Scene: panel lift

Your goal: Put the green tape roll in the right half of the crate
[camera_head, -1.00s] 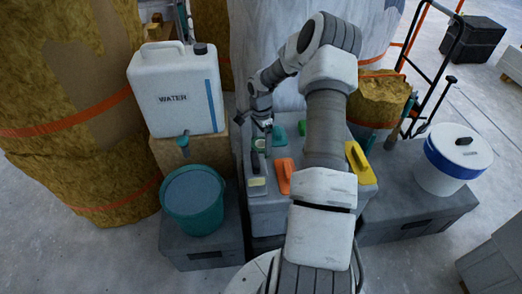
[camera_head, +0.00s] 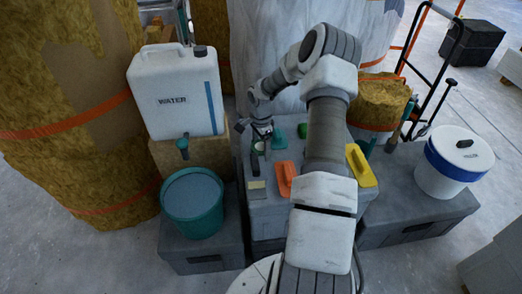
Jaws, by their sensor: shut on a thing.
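The green tape roll (camera_head: 260,147) shows as a small pale-green ring near the left back of the grey work surface (camera_head: 262,211). My gripper (camera_head: 262,135) reaches down to it from above and is shut on it. The fingertips are small and partly hidden, so the exact hold and any gap beneath the roll cannot be told. I cannot make out the crate or its right half; my arm covers much of the surface's middle and right.
An orange float (camera_head: 284,178), a dark tool (camera_head: 255,165), a teal item (camera_head: 279,138) and a green item (camera_head: 303,130) lie nearby. A yellow float (camera_head: 361,166) lies right of my arm. A water container (camera_head: 176,92) and teal bucket (camera_head: 193,203) stand left.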

